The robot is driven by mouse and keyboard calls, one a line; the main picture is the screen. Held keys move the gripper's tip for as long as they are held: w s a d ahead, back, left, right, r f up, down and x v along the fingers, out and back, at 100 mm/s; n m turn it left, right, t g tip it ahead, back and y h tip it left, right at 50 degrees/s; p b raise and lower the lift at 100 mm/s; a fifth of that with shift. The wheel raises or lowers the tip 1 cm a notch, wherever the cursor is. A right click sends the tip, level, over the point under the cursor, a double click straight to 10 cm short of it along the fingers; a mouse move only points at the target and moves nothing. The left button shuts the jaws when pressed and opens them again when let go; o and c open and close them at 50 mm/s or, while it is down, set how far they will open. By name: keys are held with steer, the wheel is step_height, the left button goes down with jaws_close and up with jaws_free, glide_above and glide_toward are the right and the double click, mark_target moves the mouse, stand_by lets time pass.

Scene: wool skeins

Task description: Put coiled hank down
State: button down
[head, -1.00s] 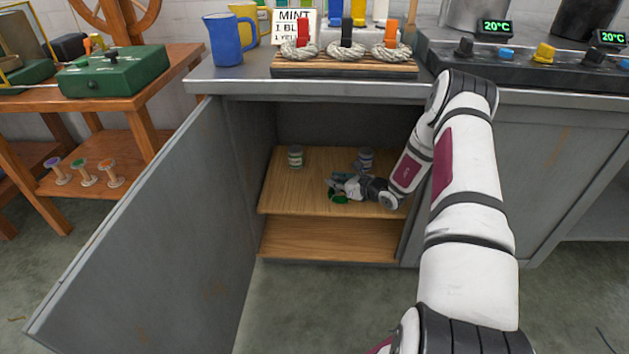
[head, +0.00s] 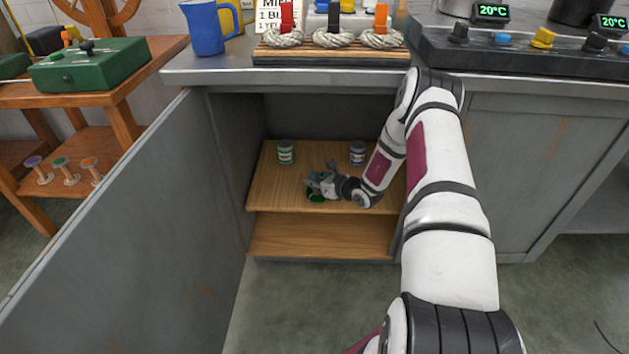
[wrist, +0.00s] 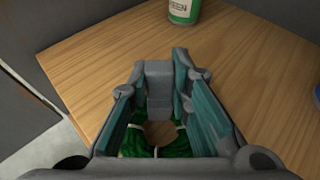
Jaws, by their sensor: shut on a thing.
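A dark green coiled hank (head: 316,196) is at my gripper (head: 318,178) inside the open cabinet, over the front part of the upper wooden shelf (head: 275,190). In the wrist view the hank (wrist: 178,146) shows as a green ring with pale ties, low between the teal-padded fingers of my gripper (wrist: 162,92). The gripper is shut on it. Wood shows through the ring's middle. The fingers hide part of the hank, and I cannot tell whether it touches the shelf.
A green-labelled jar (head: 286,153) stands at the shelf's back left and a blue-labelled jar (head: 357,153) at the back right. The open cabinet door (head: 140,220) bounds the left side. A lower shelf (head: 320,238) lies below.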

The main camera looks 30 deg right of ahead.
steer(key=shift+f, duration=0.15)
steer(key=c, duration=1.5)
jaws_free()
steer(key=shift+o, duration=0.2)
steer(key=shift+d, duration=0.1)
steer(key=shift+s+r, duration=0.1)
steer(key=shift+r, duration=0.15)
steer(key=p+v, duration=0.4)
steer(key=v, duration=0.7)
steer(key=shift+s+r, duration=0.15)
steer(key=shift+s, duration=0.25)
steer(key=shift+d, duration=0.1)
